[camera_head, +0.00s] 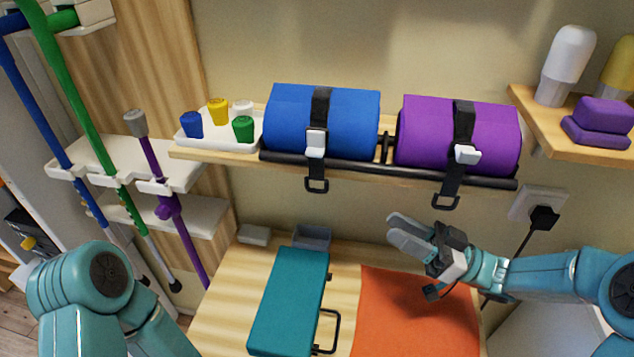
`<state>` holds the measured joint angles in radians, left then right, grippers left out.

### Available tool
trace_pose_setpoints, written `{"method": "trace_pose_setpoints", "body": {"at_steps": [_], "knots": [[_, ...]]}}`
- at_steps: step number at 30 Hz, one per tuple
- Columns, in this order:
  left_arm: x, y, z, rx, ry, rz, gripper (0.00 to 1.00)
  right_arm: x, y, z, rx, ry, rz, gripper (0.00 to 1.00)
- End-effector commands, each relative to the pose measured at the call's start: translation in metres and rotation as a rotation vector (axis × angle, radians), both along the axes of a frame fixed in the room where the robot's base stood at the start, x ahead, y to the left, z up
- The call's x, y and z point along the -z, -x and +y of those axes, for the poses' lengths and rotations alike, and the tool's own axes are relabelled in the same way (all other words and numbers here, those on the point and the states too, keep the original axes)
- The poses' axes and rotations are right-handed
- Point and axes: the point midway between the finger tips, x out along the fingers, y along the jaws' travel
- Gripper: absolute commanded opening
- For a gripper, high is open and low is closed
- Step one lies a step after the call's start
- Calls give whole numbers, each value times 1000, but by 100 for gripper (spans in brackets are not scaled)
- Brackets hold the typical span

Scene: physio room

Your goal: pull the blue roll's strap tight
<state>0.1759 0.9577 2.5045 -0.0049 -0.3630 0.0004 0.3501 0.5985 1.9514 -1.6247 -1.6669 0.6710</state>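The blue roll (350,118) lies on the wall shelf, left of the purple roll (415,128). A black strap (321,105) goes over the blue roll, through a white buckle (315,143) on its front. The strap's tail hangs below the shelf edge and ends in a black loop (316,186). My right gripper (390,229) is below and right of that loop, apart from it, over the orange cloth. Its two grey fingers look slightly parted, with nothing between them. My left arm shows at the lower left; its gripper is out of view.
The purple roll's strap also ends in a hanging loop (445,203). A black rail (400,172) runs along the shelf front. Crutches and poles (85,120) hang at left; a small shelf (540,125) is at right.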

Motion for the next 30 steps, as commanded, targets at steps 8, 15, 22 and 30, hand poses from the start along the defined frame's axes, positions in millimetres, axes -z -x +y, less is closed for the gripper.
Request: {"method": "trace_pose_setpoints", "body": {"at_steps": [8,15,22,30], "knots": [[-15,0,0,0,0,0,43,-21,-6,42,-6,0,0,33],[-31,0,0,0,0,0,43,-44,-21,95,-6,0,-1,33],[-43,0,0,0,0,0,43,-57,-34,133,-4,1,0,33],[-45,0,0,0,0,0,43,-62,-40,146,0,1,0,33]]}}
